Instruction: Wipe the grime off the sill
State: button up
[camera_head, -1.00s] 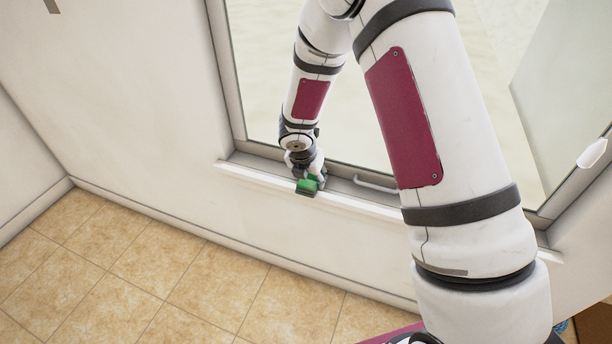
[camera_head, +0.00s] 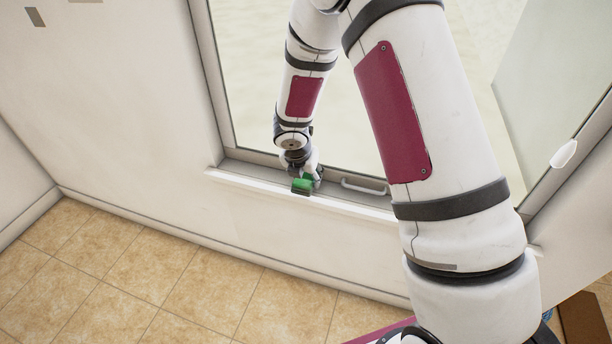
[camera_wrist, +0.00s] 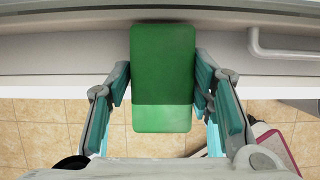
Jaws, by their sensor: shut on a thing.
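My gripper (camera_wrist: 163,95) is shut on a green block-like sponge (camera_wrist: 163,75), with one teal-padded finger on each side of it. In the head view the sponge (camera_head: 301,187) is at the white window sill (camera_head: 350,207), toward its left part. The sill also shows in the wrist view (camera_wrist: 60,81), behind and under the sponge. I cannot tell whether the sponge touches the sill. I see no clear grime on the visible sill; part of it is hidden behind my arm and the sponge.
A window frame with a light handle (camera_head: 364,187) stands just behind the sill, right of the sponge. Another white handle (camera_head: 564,154) is on the right frame. The tiled floor (camera_head: 130,270) below is clear. A brown box (camera_head: 583,320) stands at the lower right.

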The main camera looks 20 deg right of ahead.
jog(key=shift+r+p, duration=2.05)
